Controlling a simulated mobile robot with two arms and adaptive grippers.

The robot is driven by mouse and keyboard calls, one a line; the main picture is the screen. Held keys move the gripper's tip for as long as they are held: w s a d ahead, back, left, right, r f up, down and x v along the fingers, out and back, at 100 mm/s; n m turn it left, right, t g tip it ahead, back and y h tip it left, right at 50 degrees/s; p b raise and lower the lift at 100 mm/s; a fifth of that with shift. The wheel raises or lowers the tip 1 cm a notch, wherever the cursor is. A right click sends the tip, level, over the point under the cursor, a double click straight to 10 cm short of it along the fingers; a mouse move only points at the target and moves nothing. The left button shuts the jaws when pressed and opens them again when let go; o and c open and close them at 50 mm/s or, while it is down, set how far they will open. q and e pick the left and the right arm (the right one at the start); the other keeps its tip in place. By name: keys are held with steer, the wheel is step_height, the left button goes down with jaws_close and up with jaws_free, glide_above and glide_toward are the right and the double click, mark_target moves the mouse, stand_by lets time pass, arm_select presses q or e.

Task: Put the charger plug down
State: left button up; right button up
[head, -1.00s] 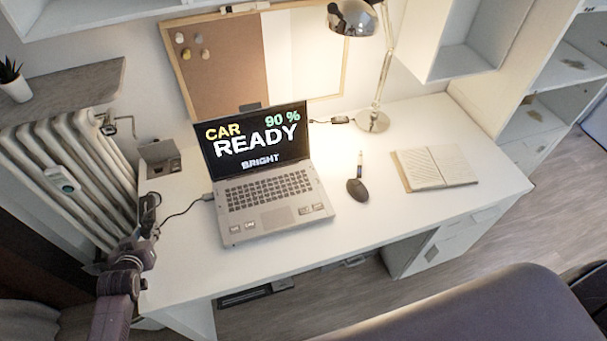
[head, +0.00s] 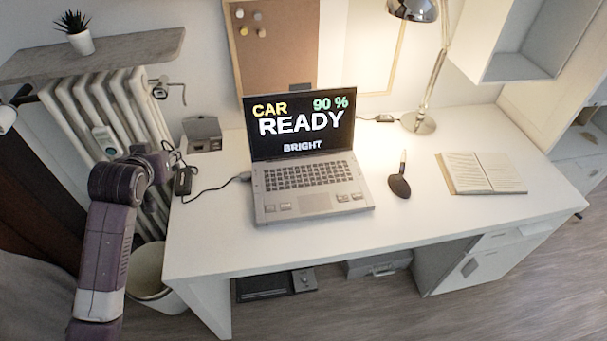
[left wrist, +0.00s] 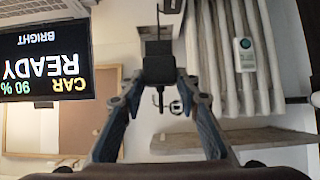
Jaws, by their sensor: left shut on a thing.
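My left gripper (head: 170,164) is at the desk's left end, beside the radiator. It is shut on the black charger plug (head: 183,181), whose cable (head: 212,189) runs to the left side of the laptop (head: 310,178). In the left wrist view the dark plug (left wrist: 158,64) sits between the two fingertips (left wrist: 159,80). I cannot tell whether the plug touches the white desk (head: 290,235). My right gripper is out of view.
A small grey box (head: 203,134) stands behind the plug. The radiator (head: 110,105) is left of the desk, with a bin (head: 150,270) below. The desk's front strip is clear.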

arm_select(q)
step_height(320, 180, down, 20)
steer(key=shift+w+f, duration=0.1)
stand_by(0.5)
steer(key=o, duration=1.2)
steer(key=shift+f, duration=0.1)
steer(key=shift+c, duration=0.2)
steer(key=shift+r, duration=0.2)
steer(key=v, duration=1.2)
